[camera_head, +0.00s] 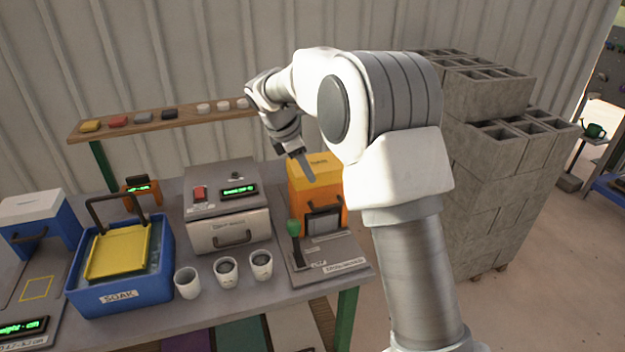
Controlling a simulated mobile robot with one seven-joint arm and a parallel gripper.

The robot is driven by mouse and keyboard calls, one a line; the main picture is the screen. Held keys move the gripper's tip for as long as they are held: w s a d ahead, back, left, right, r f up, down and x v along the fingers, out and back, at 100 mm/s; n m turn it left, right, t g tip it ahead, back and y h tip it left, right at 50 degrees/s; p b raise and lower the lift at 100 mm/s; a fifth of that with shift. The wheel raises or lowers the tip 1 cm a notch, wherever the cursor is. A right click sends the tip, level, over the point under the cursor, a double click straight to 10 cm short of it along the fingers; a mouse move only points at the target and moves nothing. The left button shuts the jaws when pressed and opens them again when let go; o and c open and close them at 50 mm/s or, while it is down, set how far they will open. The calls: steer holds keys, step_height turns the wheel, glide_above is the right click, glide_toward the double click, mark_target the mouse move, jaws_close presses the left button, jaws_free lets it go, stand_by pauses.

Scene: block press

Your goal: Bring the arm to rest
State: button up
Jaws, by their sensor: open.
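My arm rises at the right of the picture and bends left over the workbench (345,268). My gripper (308,173) hangs in front of the upper part of the orange machine (333,190), above the base plate with the green-knobbed lever (294,228). One finger shows clearly, pointing down and to the right; the other is mostly hidden. Nothing shows held in it. I cannot tell whether it touches the orange machine.
A blue SOAK tub (120,290) with a yellow tray (118,250), a grey machine (225,210) and cups, one being a white cup (187,283), stand on the bench. A shelf (185,121) with small blocks runs behind. Stacked concrete blocks (490,200) stand close right of my arm.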

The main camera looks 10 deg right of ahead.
steer(key=shift+s+a+r, duration=0.1)
steer(key=shift+a+r, duration=0.05)
steer(key=shift+r, duration=0.25)
steer(key=s+d+r+m+t+y, duration=0.1)
steer(key=s+d+r+m, duration=0.3)
steer(key=s, duration=0.5)
steer(key=s+d+r+m+y, duration=0.1)
steer(key=s+d+r+m, duration=0.1)
steer(key=s+r+m, duration=0.45)
steer(key=s+d+f+m+t+y, duration=0.1)
steer(key=s+m, duration=0.8)
steer(key=s, duration=1.2)
steer(key=shift+d+f+t+y, duration=0.2)
steer(key=shift+f+t+y, duration=0.25)
steer(key=shift+f, duration=0.65)
steer(key=shift+m, duration=0.25)
